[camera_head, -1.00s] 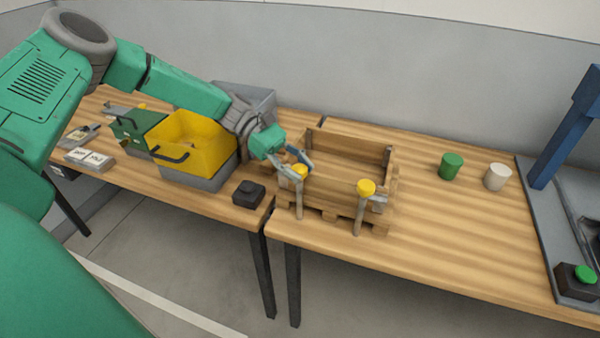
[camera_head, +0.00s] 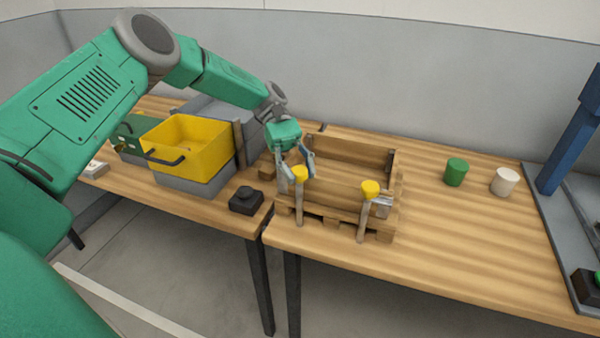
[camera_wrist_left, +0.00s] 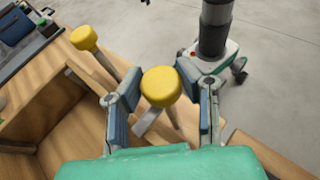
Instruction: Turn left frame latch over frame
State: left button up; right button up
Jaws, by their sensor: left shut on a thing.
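The wooden frame (camera_head: 335,191) sits on a pallet (camera_head: 330,218) on the table. Its left latch (camera_head: 299,175) has a yellow knob on a grey post at the front left corner. My left gripper (camera_head: 297,172) reaches down from behind, its fingers on both sides of that knob. In the left wrist view the yellow knob (camera_wrist_left: 161,87) lies between the blue-padded fingers, and a grey metal bar shows below it. The right latch (camera_head: 370,190), also yellow-topped, stands at the front right; its knob (camera_wrist_left: 84,38) shows upper left in the wrist view. My right gripper is not in view.
A black button box (camera_head: 246,200) and a yellow bin (camera_head: 188,146) on a grey one stand to the left. A green cylinder (camera_head: 456,172) and a white one (camera_head: 504,182) stand to the right. The table (camera_head: 470,250) is clear at front right.

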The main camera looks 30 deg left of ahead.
pick_arm(q)
jog(key=shift+w+r, duration=0.1)
jog(key=o, duration=1.2)
jog(key=shift+w+a, duration=0.1)
jog(key=shift+a, duration=0.1)
jog(key=shift+f+v, duration=0.15)
jog(key=shift+v, duration=1.7)
jog(key=shift+f+v, duration=0.1)
jog(key=shift+v, duration=1.75)
jog(key=shift+w, duration=0.15)
